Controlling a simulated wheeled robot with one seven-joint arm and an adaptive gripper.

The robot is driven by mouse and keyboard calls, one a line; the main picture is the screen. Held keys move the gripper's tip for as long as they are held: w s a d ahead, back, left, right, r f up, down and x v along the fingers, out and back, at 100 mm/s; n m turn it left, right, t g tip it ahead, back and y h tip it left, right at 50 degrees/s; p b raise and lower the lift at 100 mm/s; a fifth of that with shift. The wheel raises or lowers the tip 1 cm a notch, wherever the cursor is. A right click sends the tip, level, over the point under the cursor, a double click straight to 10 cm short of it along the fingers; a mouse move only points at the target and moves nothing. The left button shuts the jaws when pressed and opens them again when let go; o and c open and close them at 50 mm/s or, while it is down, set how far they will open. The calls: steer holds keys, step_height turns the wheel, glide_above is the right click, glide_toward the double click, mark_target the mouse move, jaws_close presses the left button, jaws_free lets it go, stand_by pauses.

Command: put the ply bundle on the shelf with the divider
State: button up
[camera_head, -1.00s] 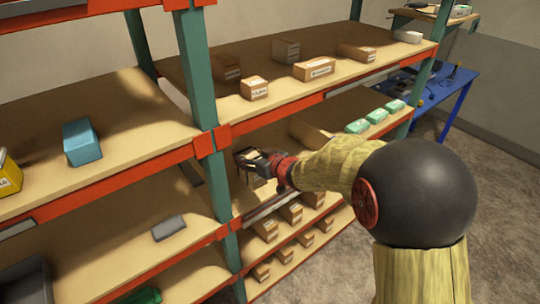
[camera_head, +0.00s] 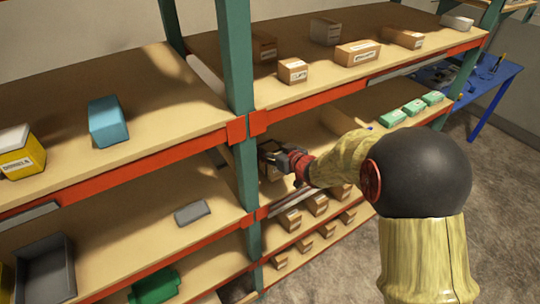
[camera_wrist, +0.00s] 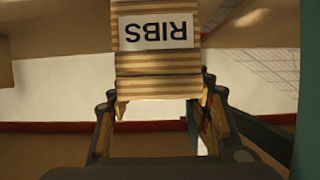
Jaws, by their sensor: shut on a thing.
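The ply bundle (camera_wrist: 158,62) is a block of light and dark wood layers with a white "RIBS" label, upside down in the wrist view. My gripper (camera_wrist: 158,104) is shut on its near end. In the head view my gripper (camera_head: 278,158) is at the middle level of the right bay, just right of the green post. The bundle (camera_head: 268,148) shows there only as a small dark, partly hidden shape. A tan upright panel (camera_head: 338,118) stands on the middle right shelf, partly behind my arm; I cannot tell whether it is the divider.
The green post (camera_head: 238,80) and red beams (camera_head: 150,165) are close to my gripper. A blue box (camera_head: 108,120) and yellow bin (camera_head: 18,152) are on the left shelf. Green boxes (camera_head: 413,107) sit right. A grey block (camera_head: 190,213) lies lower left, with bare shelf around it.

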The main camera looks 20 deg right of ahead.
steer(key=shift+f, duration=1.2)
steer(key=shift+f, duration=0.1)
steer(key=o, duration=1.7)
steer(key=shift+f, duration=0.1)
